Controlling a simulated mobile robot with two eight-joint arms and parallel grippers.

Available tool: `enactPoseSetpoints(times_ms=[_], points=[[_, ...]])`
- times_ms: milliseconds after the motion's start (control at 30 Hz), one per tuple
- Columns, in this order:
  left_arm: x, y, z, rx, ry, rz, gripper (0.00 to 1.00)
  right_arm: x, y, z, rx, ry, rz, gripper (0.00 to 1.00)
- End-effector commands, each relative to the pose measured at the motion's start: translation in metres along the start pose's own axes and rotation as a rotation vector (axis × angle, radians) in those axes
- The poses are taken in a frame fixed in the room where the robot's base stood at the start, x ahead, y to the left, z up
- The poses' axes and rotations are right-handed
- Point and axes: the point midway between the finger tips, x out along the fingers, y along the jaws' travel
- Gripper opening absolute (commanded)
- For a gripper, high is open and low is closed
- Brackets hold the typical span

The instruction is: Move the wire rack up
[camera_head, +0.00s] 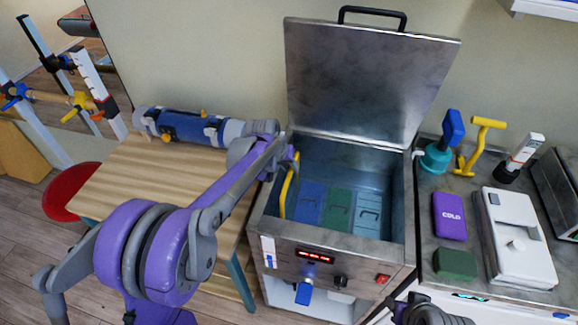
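The open steel tank (385,190) holds blue, green and grey-blue packs (338,209) standing side by side low inside it. The wire rack itself is hard to make out; a yellow bar (287,190), which looks like a handle, rises at the tank's left inner wall. My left gripper (291,163) is at the tank's left rim, by the top of this bar. Its arm hides part of the rim, and I cannot tell whether its fingers are closed on the bar. Part of my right arm or gripper (422,312) shows at the bottom edge, its fingers not clear.
The tank's lid (365,85) stands open behind it. A wooden table (130,172) with a blue-grey device (195,128) is at left. The right counter holds a purple cold pack (449,216), a white box (515,235) and a teal-and-blue bottle (438,158).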

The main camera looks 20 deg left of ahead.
Motion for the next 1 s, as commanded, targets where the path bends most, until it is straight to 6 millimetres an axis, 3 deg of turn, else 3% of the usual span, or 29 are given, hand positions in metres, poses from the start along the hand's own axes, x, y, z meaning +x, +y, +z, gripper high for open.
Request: enactPoseSetpoints(times_ms=[133, 333, 1000], points=[[-0.0002, 0.0001, 0.0000, 0.000, 0.000, 0.000, 0.32, 0.0000, 0.0000, 0.0000, 0.000, 0.000, 0.000, 0.46], [-0.0004, 0.0001, 0.0000, 0.000, 0.000, 0.000, 0.00, 0.0000, 0.0000, 0.0000, 0.000, 0.000, 0.000, 0.46], [-0.0007, 0.0001, -0.0002, 0.000, 0.000, 0.000, 0.00, -0.0001, 0.0000, 0.0000, 0.000, 0.000, 0.000, 0.46]])
